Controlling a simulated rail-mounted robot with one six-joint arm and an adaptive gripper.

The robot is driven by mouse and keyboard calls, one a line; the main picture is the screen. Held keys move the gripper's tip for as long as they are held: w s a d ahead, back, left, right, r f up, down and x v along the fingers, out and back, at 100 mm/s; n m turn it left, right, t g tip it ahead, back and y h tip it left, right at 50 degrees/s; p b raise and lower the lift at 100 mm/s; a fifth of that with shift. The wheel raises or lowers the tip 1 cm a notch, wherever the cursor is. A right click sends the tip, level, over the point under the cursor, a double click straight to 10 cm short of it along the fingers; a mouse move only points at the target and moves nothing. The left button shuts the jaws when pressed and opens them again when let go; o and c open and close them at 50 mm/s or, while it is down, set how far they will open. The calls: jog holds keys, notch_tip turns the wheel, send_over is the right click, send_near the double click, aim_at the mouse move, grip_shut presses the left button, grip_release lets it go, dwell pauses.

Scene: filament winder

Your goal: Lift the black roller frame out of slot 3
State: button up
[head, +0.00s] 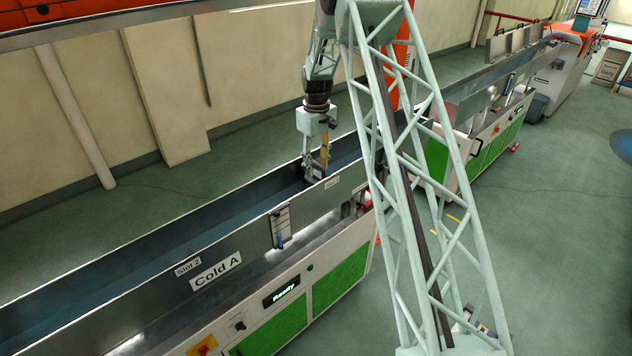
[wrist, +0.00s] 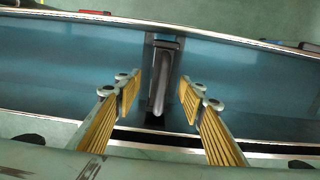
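The black roller frame (wrist: 162,75) stands in the blue-lined trough (wrist: 80,62), against its wall, in the wrist view. Its upright rounded grip bar lies between the two fingers. My gripper (wrist: 159,97) is open, with yellow ribbed pads on either side of the bar and a visible gap on each side. In the head view my gripper (head: 316,160) points down into the long trough (head: 120,268). The frame is mostly hidden there by the fingers and the trough wall. The small label beside it is too small to read.
The trough's near wall carries a "Slot 2" label (head: 188,267) and a "Cold A" label (head: 215,271). The trough's raised metal edges run close beside the fingers. The trough to the left looks empty. A pale lattice column (head: 425,170) hides part of the line.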

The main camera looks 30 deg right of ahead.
aim_at(316, 172)
jog(key=shift+a+f+p, duration=0.1)
jog(key=shift+f+p, duration=0.4)
jog(key=shift+f, duration=1.95)
jog(key=shift+c, duration=0.5)
jog(key=c, duration=1)
jog(key=shift+r, duration=0.1)
notch_tip(316, 172, up, 18)
jog(key=shift+f+b, duration=0.1)
jog(key=shift+b, duration=0.7)
